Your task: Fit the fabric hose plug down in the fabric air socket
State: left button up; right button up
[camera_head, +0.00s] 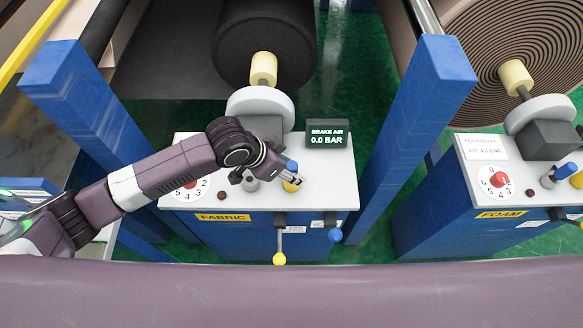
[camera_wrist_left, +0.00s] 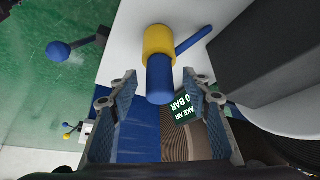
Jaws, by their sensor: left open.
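On the white top of the fabric stand (camera_head: 330,190) a blue cylinder (camera_head: 292,166) shows with a yellow collar (camera_head: 292,186), at my left gripper (camera_head: 287,180). In the left wrist view the blue cylinder (camera_wrist_left: 160,80) points toward the camera, in line with the yellow collar (camera_wrist_left: 159,40). A thin blue bar (camera_wrist_left: 193,40) shows beside the collar. My left gripper is open, one finger on each side of the blue cylinder, with visible gaps. I cannot tell which part is plug and which socket, or how deep they fit. A short grey post (camera_head: 250,184) stands to the left. My right gripper is out of view.
The display (camera_head: 327,133) reads BRAKE AIR 0.0 BAR. A dial with a red knob (camera_head: 190,182) is at left. A yellow-knobbed lever (camera_head: 279,258) hangs in front. A blue upright (camera_head: 415,130) rises at right, before the foam stand (camera_head: 475,195). A grey roller mount (camera_head: 260,103) stands behind.

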pick_arm(q)
jog(key=shift+w+d+f, duration=0.15)
jog(key=shift+d+f, duration=0.1)
jog(key=shift+f, duration=0.3)
jog(key=shift+r, duration=0.1)
grip_shut()
notch_tip(320, 180, up, 19)
jog(key=b, duration=0.2)
jog(key=a+f+p, duration=0.5)
jog(key=a+f, duration=0.4)
jog(key=a, duration=0.2)
jog(key=shift+a+f+p, duration=0.3)
